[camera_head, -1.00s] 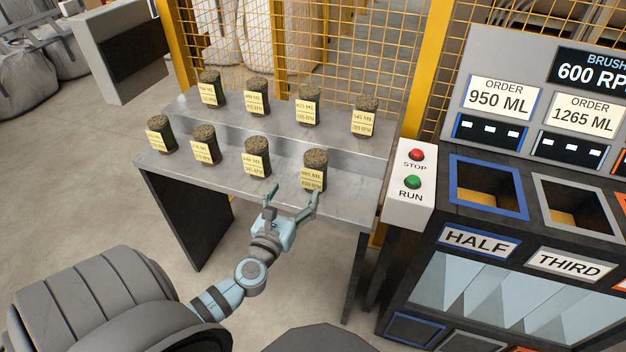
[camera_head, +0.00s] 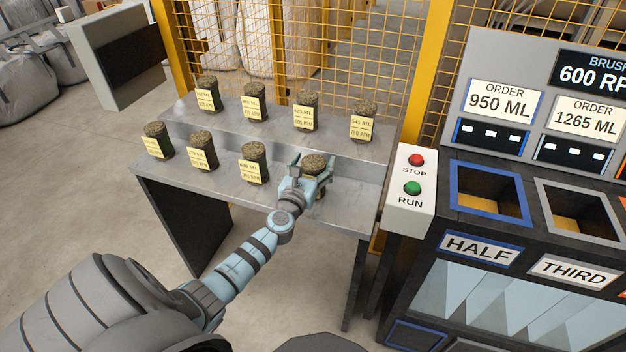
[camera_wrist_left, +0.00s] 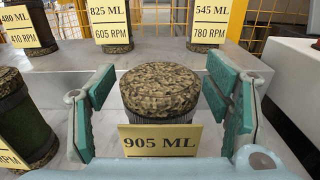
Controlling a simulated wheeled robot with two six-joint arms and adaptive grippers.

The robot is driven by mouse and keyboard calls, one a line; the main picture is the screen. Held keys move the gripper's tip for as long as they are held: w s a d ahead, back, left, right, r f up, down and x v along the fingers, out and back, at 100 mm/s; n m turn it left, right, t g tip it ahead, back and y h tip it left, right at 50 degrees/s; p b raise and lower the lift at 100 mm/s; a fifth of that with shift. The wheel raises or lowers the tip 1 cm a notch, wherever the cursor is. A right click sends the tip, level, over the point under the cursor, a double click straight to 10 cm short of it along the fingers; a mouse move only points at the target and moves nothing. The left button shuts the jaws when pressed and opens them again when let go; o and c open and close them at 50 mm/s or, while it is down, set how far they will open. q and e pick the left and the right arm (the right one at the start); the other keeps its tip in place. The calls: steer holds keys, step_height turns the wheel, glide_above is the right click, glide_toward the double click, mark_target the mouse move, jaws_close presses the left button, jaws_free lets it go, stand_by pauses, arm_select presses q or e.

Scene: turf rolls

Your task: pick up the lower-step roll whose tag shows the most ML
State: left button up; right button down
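The rightmost lower-step roll (camera_head: 314,161) is a short dark green cylinder with a mottled top, standing upright. In the left wrist view this roll (camera_wrist_left: 160,88) has a yellow tag reading 905 ML. My left gripper (camera_head: 311,172) is at this roll, with one finger on either side and visible gaps between the pads and the roll. It is open. The other lower-step rolls (camera_head: 158,140), (camera_head: 202,152) and (camera_head: 254,162) stand to the left; their tags are too small to read surely. My right gripper is not in view.
On the upper step stand several rolls; the left wrist view shows tags 480 ML, 825 ML (camera_wrist_left: 108,24) and 545 ML (camera_wrist_left: 211,22). A stop/run box (camera_head: 411,190) stands right of the grey stepped table (camera_head: 225,190). A dispenser with HALF and THIRD openings is further right.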

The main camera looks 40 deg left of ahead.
arm_select(q)
jaws_close()
steer(key=shift+r, duration=0.1)
